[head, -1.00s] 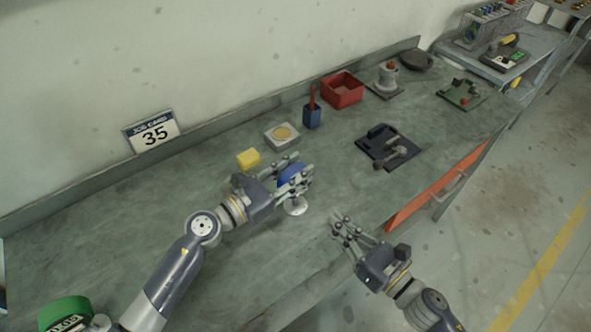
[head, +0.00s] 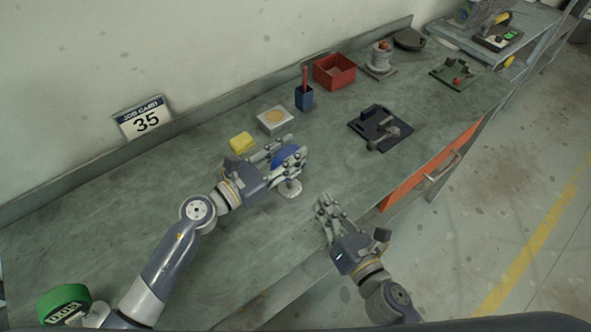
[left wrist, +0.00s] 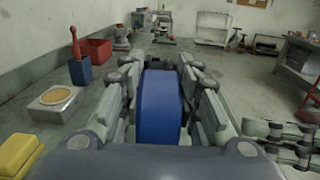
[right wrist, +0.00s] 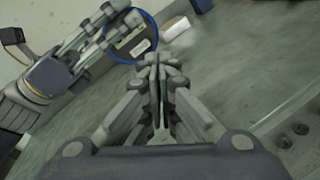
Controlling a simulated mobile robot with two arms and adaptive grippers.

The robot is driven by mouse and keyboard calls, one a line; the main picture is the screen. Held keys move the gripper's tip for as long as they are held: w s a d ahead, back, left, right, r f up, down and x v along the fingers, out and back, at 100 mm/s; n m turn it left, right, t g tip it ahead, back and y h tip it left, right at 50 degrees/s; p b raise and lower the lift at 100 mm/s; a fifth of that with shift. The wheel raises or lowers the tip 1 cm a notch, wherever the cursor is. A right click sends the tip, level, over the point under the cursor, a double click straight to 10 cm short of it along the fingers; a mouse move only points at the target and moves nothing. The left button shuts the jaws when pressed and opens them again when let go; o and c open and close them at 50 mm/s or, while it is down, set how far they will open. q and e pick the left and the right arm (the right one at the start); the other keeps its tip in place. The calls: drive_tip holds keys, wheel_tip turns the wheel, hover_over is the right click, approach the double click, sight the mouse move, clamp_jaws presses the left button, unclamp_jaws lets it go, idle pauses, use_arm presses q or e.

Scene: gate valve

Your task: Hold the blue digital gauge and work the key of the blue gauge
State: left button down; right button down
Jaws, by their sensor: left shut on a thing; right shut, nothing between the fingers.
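The blue digital gauge (head: 289,156) is between the fingers of my left gripper (head: 284,152), which is shut on it, over the front part of the bench. In the left wrist view the gauge's blue rim (left wrist: 159,106) fills the space between the fingers. The right wrist view shows the gauge's face (right wrist: 131,42) with a pale display; its key is too small to tell. A small round pale foot (head: 290,188) shows just below the gauge. My right gripper (head: 323,205) is shut and empty, to the right of and below the gauge, apart from it.
A yellow block (head: 241,142), a pale box with a round tan top (head: 275,120), a blue cup (head: 304,98) and a red bin (head: 334,71) stand along the back. A dark fixture (head: 379,128) lies to the right. A green round item (head: 64,303) is at lower left.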

sight(295, 174)
drive_tip(key=m+h, duration=0.2)
drive_tip(key=m, duration=0.1)
drive_tip(key=m+h, duration=0.1)
drive_tip(key=m, duration=0.1)
drive_tip(key=shift+s+d+r+t+h, duration=0.15)
drive_tip(key=shift+r+t+h, duration=0.15)
drive_tip(key=shift+r+h, duration=0.1)
drive_tip(key=m+h, duration=0.1)
drive_tip(key=m, duration=0.1)
drive_tip(key=d+m+h, duration=0.1)
drive_tip(key=m+h, duration=0.1)
drive_tip(key=s+d+r+m+h, duration=0.1)
drive_tip(key=m, duration=0.1)
drive_tip(key=shift+s+d+r, duration=0.1)
drive_tip(key=shift+d, duration=0.05)
drive_tip(key=w+a, duration=0.5)
drive_tip(key=w, duration=0.1)
drive_tip(key=shift+w+a, duration=0.4)
drive_tip(key=shift+w, duration=0.1)
idle(0.6)
drive_tip(key=shift+w+a, duration=0.2)
drive_tip(key=shift+a, duration=0.05)
drive_tip(key=shift+w+a, duration=0.25)
drive_tip(key=shift+w, duration=0.05)
idle(0.7)
drive_tip(key=shift+s+d, duration=0.5)
drive_tip(key=shift+s, duration=0.15)
